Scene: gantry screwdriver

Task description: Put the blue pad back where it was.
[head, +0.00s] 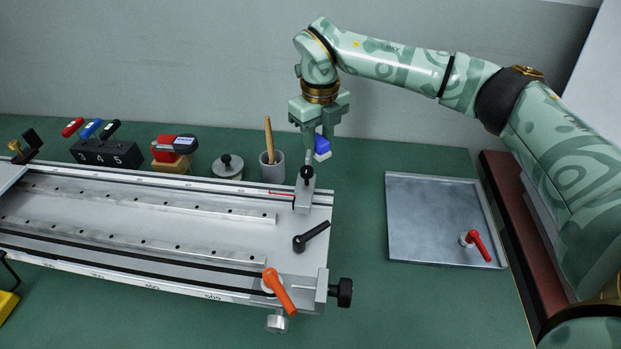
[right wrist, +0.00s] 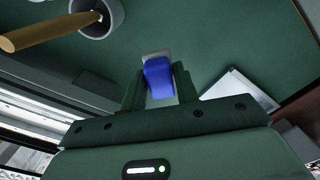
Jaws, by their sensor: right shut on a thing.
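The blue pad (head: 322,145) is a small blue block with a pale underside. My right gripper (head: 315,136) is shut on it and holds it in the air above the back right end of the metal rail fixture (head: 318,210). In the right wrist view the blue pad (right wrist: 158,76) sits between the two fingertips of my right gripper (right wrist: 160,85), with a pale edge at its far end. In the head view the pad is close above an upright metal post with a black knob (head: 307,174); I cannot tell whether they touch. My left gripper is out of view.
A grey cup with a wooden handle (head: 272,168) and a round lidded tin (head: 229,166) stand behind the fixture. A red-and-dark item sits on a wooden block (head: 170,168). A metal tray (head: 410,225) with a red-handled lever (head: 476,244) lies right. Green table is clear between fixture and tray.

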